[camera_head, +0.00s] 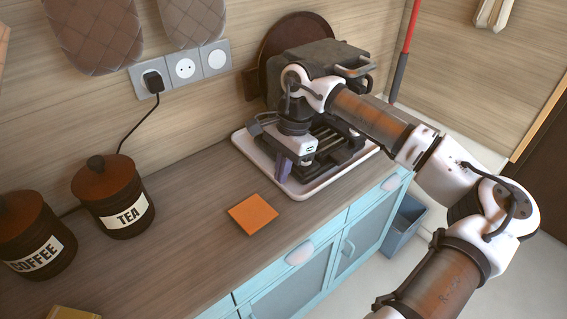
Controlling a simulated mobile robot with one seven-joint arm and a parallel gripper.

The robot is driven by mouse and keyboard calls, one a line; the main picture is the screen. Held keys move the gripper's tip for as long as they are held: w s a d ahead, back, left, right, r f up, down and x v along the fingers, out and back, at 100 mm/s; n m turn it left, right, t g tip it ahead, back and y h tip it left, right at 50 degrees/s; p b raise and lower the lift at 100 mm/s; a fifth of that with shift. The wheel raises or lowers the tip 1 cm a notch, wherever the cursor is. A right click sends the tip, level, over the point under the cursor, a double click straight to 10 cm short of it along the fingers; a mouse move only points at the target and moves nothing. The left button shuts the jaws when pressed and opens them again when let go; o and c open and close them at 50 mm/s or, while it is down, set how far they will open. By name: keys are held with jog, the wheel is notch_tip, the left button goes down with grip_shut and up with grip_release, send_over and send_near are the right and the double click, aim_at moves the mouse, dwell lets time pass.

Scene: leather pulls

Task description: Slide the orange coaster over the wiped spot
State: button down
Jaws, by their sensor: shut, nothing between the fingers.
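The orange coaster (253,214) is a flat square lying on the wooden countertop (185,235), left of the white tray. My gripper (284,176) points down over the near left part of the tray, to the right of and behind the coaster in the picture. The gripper is shut and holds nothing. It is apart from the coaster. No wiped spot can be made out on the countertop.
The white tray (320,184) carries a dark rack or appliance. A TEA canister (113,197) and a COFFEE canister (33,235) stand at the left. The counter around the coaster is clear. A drawer handle (300,253) juts below the front edge.

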jog(key=p+x, duration=0.1)
jog(key=x, duration=0.6)
jog(key=shift+p, duration=0.35)
jog(key=shift+s+a, duration=0.1)
jog(key=shift+a, duration=0.05)
jog(key=s+a+b, duration=0.4)
jog(key=a, duration=0.2)
jog(key=s+a+b, duration=0.9)
jog(key=a, duration=0.2)
jog(key=shift+s+a+f, duration=0.1)
jog(key=shift+s+a, duration=0.15)
jog(key=shift+a, duration=0.15)
jog(key=shift+s+a, duration=0.2)
jog(key=shift+r, duration=0.25)
